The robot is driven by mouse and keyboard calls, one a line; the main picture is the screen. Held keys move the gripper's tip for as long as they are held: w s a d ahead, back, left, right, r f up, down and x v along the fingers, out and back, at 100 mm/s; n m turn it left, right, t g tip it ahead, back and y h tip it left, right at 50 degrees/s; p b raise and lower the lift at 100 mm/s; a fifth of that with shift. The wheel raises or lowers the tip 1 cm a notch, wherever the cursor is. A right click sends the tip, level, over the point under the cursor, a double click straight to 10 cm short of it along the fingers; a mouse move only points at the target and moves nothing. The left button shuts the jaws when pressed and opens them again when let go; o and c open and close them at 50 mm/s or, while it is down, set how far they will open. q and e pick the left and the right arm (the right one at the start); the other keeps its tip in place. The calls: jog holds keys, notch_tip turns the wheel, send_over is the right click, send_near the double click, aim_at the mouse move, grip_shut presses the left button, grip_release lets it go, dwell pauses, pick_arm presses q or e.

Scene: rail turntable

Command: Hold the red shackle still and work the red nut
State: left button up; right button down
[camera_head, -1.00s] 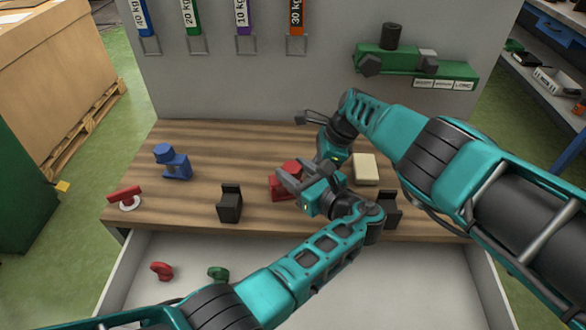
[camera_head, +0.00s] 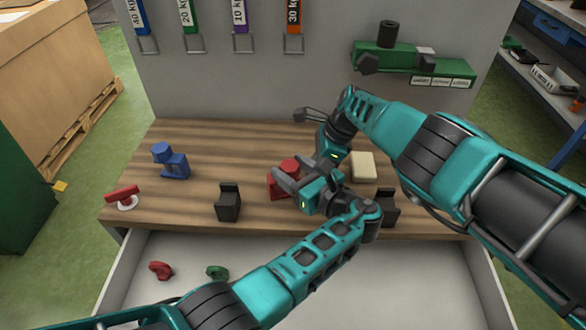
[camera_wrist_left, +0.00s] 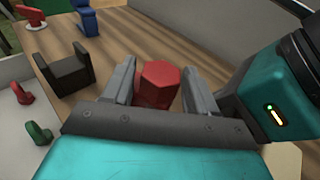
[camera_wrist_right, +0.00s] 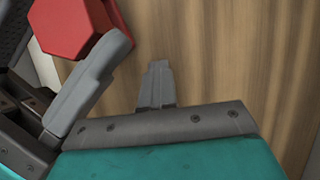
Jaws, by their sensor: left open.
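The red shackle (camera_head: 276,188) stands on the wooden bench top, partly hidden by my left gripper. The red hexagonal nut (camera_head: 289,165) is at its upper part. My left gripper (camera_head: 292,177) is open; in the left wrist view, the red nut (camera_wrist_left: 158,82) shows between its two spread fingers, and I cannot tell whether they touch it. My right gripper (camera_wrist_right: 143,52) is open with only bench top showing between its fingers. In the right wrist view, one fingertip overlaps the edge of the red nut (camera_wrist_right: 72,25); contact is unclear. The right gripper's tips are hidden in the head view.
A blue shackle (camera_head: 172,163), black brackets (camera_head: 228,202) (camera_head: 387,206), a cream block (camera_head: 363,166) and a red piece on a white disc (camera_head: 124,194) stand on the bench. The open drawer holds red (camera_head: 160,270) and green (camera_head: 217,272) pieces. My arms crowd the right side.

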aim_at(296, 168)
pick_arm(q)
jog(key=shift+w+d+r, duration=0.25)
jog(key=shift+d+r, duration=0.05)
jog(key=shift+r, duration=0.2)
jog(key=shift+s+r, duration=0.1)
jog(key=shift+r, duration=1.8)
jog(key=shift+f, duration=0.1)
